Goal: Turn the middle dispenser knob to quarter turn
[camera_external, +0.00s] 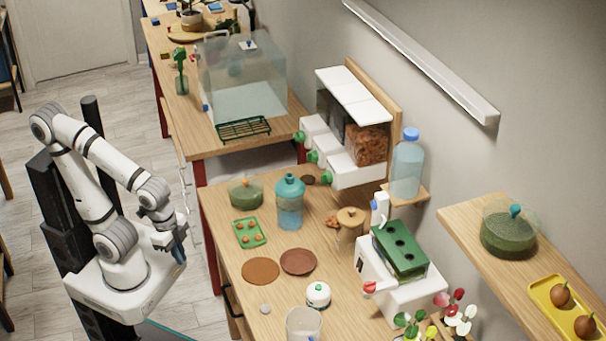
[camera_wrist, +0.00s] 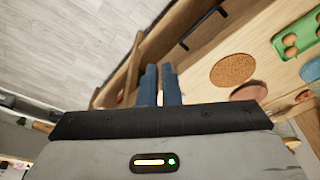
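The dispenser (camera_external: 340,160) stands against the wall, with several white-lidded bins on top and white spouts in front. Its three green knobs face the table side in a row. The middle knob (camera_external: 313,156) sits between the far knob (camera_external: 299,137) and the near one; its exact angle is too small to read. My gripper (camera_external: 180,258) is well left of the dispenser, beside the table and pointing down. Its blue fingers (camera_wrist: 160,85) show close together in the wrist view with nothing seen between them. The dispenser is not in the wrist view.
A clear tank (camera_external: 243,80) stands behind. A blue-capped bottle (camera_external: 407,165) is right of the dispenser.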

